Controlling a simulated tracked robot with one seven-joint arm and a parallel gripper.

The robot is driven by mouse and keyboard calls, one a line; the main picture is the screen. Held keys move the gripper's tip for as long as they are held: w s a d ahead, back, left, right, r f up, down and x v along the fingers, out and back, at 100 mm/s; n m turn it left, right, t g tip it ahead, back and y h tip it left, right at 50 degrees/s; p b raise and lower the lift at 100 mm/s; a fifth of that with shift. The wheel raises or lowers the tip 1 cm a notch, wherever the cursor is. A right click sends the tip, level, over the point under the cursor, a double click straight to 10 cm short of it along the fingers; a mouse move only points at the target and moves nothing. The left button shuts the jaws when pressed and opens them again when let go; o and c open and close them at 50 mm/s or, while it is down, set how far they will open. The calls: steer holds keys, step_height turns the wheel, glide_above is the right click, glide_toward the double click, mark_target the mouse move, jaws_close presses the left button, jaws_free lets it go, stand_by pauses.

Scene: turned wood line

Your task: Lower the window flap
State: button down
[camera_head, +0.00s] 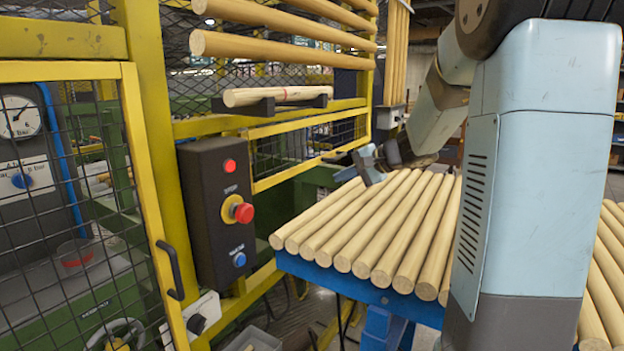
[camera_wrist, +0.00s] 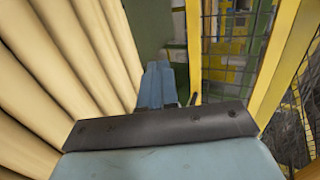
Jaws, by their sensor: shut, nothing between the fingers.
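The window flap looks to be the small yellow-framed mesh panel (camera_head: 290,172) in the yellow fence, in the middle of the head view. It stands upright, roughly in line with the fence. A yellow-framed mesh panel (camera_wrist: 279,62), likely the same flap, shows at the right of the wrist view. My gripper (camera_head: 345,166) is near the flap's lower right part, above the far ends of the wooden rods. Its blue fingers (camera_wrist: 158,84) are shut and empty, and the panel is to their right. I cannot tell whether they touch it.
Wooden rods (camera_head: 385,228) lie in a row on a blue table (camera_head: 330,283) below my arm. More rods (camera_head: 280,49) rest above the flap, and a single rod (camera_head: 275,95) lies on black brackets. A black control box (camera_head: 216,210) with a red stop button stands left of the flap.

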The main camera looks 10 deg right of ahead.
steer(key=s+a+r, duration=0.5)
glide_toward(279, 178)
steer(key=w+a+f, duration=0.3)
steer(key=f, duration=0.1)
steer(key=shift+w+a+h, duration=0.4)
steer(key=shift+w, duration=0.2)
steer(key=shift+w+a+f, duration=0.1)
steer(key=shift+w+a, duration=0.35)
steer(key=shift+a, duration=0.25)
